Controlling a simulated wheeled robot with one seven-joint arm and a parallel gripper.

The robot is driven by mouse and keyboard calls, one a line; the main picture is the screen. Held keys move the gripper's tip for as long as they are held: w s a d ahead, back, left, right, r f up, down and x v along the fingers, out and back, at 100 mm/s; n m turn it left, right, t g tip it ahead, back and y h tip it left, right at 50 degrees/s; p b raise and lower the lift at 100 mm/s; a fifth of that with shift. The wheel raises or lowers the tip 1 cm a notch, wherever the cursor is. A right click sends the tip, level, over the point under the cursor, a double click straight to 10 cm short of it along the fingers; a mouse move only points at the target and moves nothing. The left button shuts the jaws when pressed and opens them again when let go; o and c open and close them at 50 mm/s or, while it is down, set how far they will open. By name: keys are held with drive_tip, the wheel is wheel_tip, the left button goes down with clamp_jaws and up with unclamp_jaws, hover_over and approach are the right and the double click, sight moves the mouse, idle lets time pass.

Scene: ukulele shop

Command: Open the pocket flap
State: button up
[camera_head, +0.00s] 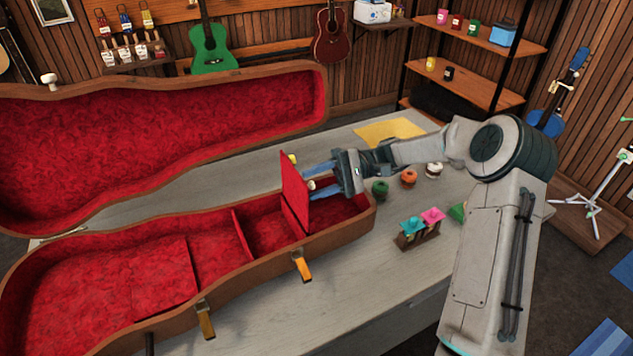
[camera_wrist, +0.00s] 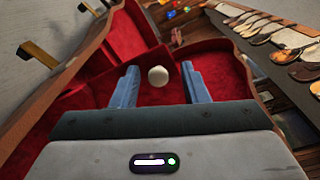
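The instrument case (camera_head: 172,308) lies open on the table, lined in red. Its red pocket flap (camera_head: 292,188) stands nearly upright over the compartment at the case's right end. A round white knob (camera_wrist: 158,76) sits on the flap's face; it also shows in the head view (camera_head: 311,185). My gripper (camera_head: 312,182) reaches in from the right, on the knob's side of the flap. Its two blue fingers are apart, one on each side of the knob, with gaps visible in the wrist view (camera_wrist: 160,83). Contact between fingers and flap cannot be told.
The case's lid (camera_head: 150,130) stands open behind. Orange latches (camera_head: 302,266) hang on the front wall. Several small pots (camera_head: 409,177) and a small rack of colored pieces (camera_head: 418,235) stand right of the case. The front table surface (camera_head: 340,300) is clear.

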drive_tip(key=shift+d, duration=0.1)
drive_tip(key=f+b+v, duration=0.1)
drive_tip(key=b+v, duration=0.1)
drive_tip(key=v, duration=1.1)
drive_tip(key=shift+w+d+r+b, duration=0.2)
drive_tip(key=shift+d+r+b, duration=0.15)
drive_tip(key=shift+r+b, duration=0.05)
drive_tip(key=shift+c, duration=0.3)
